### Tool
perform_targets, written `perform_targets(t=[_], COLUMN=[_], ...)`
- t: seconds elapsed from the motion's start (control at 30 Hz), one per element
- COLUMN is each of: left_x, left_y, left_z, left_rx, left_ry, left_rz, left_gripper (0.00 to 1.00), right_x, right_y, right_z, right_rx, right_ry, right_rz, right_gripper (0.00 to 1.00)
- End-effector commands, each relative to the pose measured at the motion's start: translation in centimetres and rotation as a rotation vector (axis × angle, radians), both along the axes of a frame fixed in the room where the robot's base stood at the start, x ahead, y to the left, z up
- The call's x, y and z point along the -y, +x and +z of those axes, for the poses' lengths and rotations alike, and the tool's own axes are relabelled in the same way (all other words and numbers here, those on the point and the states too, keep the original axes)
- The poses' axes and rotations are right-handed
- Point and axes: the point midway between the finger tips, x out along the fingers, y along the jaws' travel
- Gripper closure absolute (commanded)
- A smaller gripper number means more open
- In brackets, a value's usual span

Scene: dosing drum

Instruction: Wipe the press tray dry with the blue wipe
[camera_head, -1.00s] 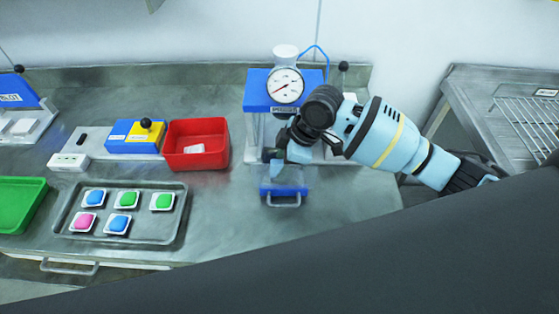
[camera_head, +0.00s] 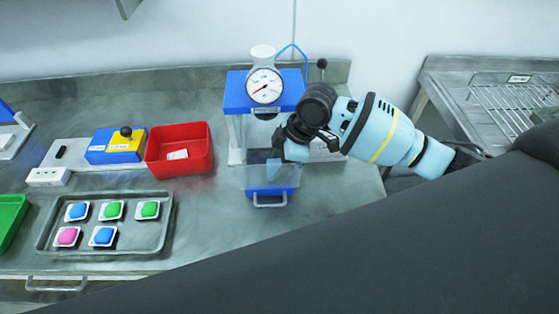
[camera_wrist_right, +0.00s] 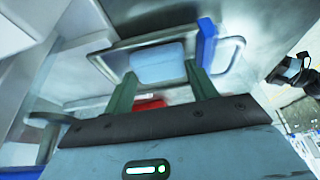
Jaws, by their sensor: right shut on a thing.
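The press (camera_head: 243,93) stands at the back of the bench, with a blue top and a round gauge. Its press tray (camera_head: 269,190) sticks out toward the front, with a blue front and a metal handle. My right gripper (camera_head: 279,158) is over the tray, pointing down. In the right wrist view, my right gripper (camera_wrist_right: 160,78) has a light blue wipe (camera_wrist_right: 158,62) between its fingertips, and the tray's metal rim (camera_wrist_right: 105,66) lies around it. I cannot tell how much moisture is on the tray. My left gripper is not in view.
Left of the press are a red bin (camera_head: 180,150), a blue-and-yellow device (camera_head: 115,145) and a metal tray (camera_head: 150,235) with several coloured pads. A green tray (camera_head: 10,220) is at the left edge. A wire rack (camera_head: 510,105) is at the right. Bench in front of the press is clear.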

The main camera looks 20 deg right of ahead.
Motion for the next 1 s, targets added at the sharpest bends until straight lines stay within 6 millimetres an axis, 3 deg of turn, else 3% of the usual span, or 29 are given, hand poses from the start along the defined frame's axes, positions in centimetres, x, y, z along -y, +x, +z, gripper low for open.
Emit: perform_targets(t=[0.6,1.0], left_x=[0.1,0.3], left_y=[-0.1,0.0], left_z=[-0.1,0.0], left_rx=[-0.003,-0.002], left_ry=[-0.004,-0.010], left_rz=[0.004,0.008], left_gripper=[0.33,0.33], right_x=[-3.3,-3.7], right_y=[0.7,0.8], right_z=[-0.2,-0.1], right_rx=[-0.007,-0.005], right_ry=[0.002,0.002], right_rz=[0.004,0.002], right_gripper=[0.68,0.68])
